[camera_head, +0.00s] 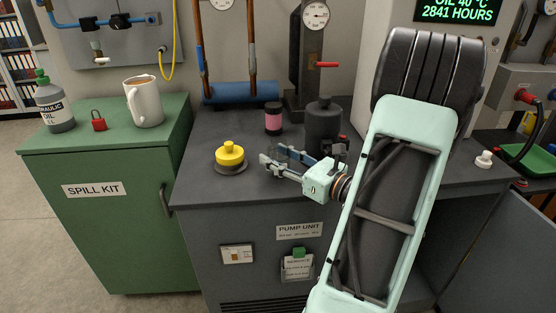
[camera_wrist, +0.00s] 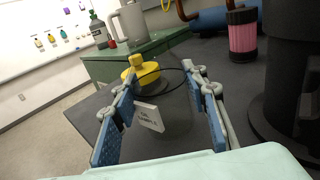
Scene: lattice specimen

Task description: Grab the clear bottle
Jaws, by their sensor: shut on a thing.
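The clear bottle (camera_wrist: 148,117) shows in the wrist view as a see-through shape with a white "OIL SAMPLE" label and a thin dark rim line. It sits between the two blue-padded fingers of my gripper (camera_wrist: 165,108), which are shut on it. In the head view my gripper (camera_head: 276,160) is over the grey pump unit top, right of the yellow knob. The bottle is too clear to make out there. I cannot tell whether its base touches the top.
The yellow knob (camera_head: 230,155) is just beyond the fingers. A dark cylinder (camera_head: 322,125) and a pink-banded jar (camera_head: 273,118) stand close behind. A green cabinet (camera_head: 110,200) at left bears a mug (camera_head: 146,104), a red padlock (camera_head: 98,121) and an oil bottle (camera_head: 55,108).

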